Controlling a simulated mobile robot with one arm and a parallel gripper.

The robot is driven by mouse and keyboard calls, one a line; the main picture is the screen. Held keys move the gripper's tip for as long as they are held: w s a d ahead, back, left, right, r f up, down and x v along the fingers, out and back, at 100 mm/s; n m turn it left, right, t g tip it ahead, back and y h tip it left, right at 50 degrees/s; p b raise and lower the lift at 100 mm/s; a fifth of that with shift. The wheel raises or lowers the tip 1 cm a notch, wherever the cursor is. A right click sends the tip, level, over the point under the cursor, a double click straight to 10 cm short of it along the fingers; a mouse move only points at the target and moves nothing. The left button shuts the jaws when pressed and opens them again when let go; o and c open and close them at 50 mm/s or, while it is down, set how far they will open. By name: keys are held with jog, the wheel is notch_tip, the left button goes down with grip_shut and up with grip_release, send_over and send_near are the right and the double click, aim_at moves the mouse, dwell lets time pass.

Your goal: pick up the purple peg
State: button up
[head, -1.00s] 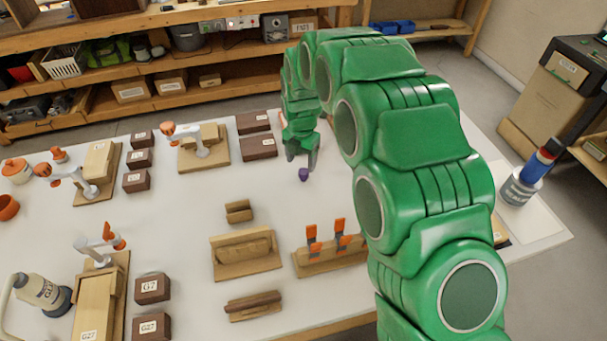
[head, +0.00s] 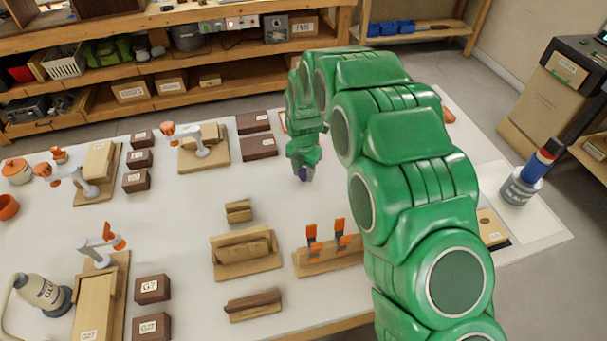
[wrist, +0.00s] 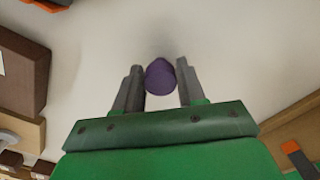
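The purple peg (wrist: 160,76) stands on the white bench between the two fingertips of my gripper (wrist: 158,84) in the wrist view. The left finger is close to the peg or touching it, and a narrow gap shows at the right finger. My gripper is open around it. In the head view, the purple peg (head: 303,172) shows only in part at the fingertips of my gripper (head: 302,176), which points down at the bench.
Dark brown blocks (head: 262,148) lie behind and left of my gripper. A wooden holder with orange-handled tools (head: 330,259) and a wooden rack (head: 245,252) stand in front. The bench around the peg is clear.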

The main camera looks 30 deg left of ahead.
aim_at(304, 171)
jog(key=c, duration=0.6)
jog(key=shift+o, duration=0.2)
jog(key=shift+r, duration=0.15)
jog(key=shift+r, duration=0.25)
notch_tip(304, 171, up, 2)
jog(key=shift+r, duration=0.1)
jog(key=s+d+r, duration=0.9)
jog(key=s+r, duration=0.1)
jog(key=shift+s+d, duration=0.15)
jog(key=shift+d, duration=0.1)
